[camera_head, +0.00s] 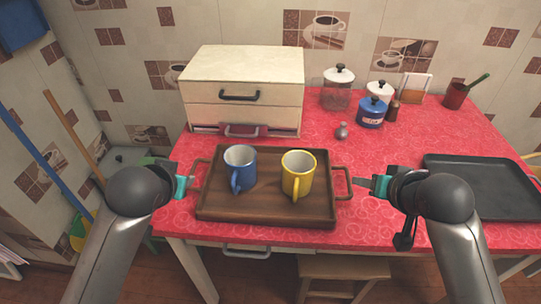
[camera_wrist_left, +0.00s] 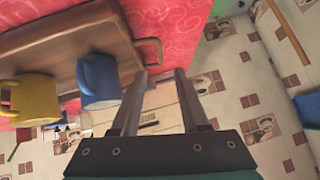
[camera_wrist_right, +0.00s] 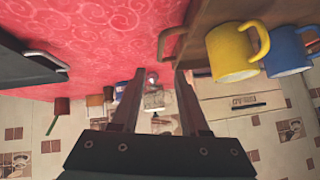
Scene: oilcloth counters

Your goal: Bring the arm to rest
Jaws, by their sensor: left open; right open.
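My left gripper (camera_head: 190,184) is at the left end of the wooden tray (camera_head: 265,213), close to its left handle. In the left wrist view the left gripper (camera_wrist_left: 160,80) has its fingers apart with nothing clearly between them; the tray handle (camera_wrist_left: 149,52) is just beyond the tips. My right gripper (camera_head: 362,182) is close to the tray's right handle (camera_head: 343,184). In the right wrist view the right gripper (camera_wrist_right: 160,80) is open, with the handle (camera_wrist_right: 172,42) near its tips. A blue mug (camera_head: 240,168) and a yellow mug (camera_head: 298,174) stand upright on the tray.
The tray lies on a red-covered table (camera_head: 400,150). A white drawer box (camera_head: 245,85) stands behind it. Canisters (camera_head: 338,88), a small grey shaker (camera_head: 342,131) and a red cup (camera_head: 456,95) are at the back. A black tray (camera_head: 485,185) lies right. A stool (camera_head: 343,266) is below.

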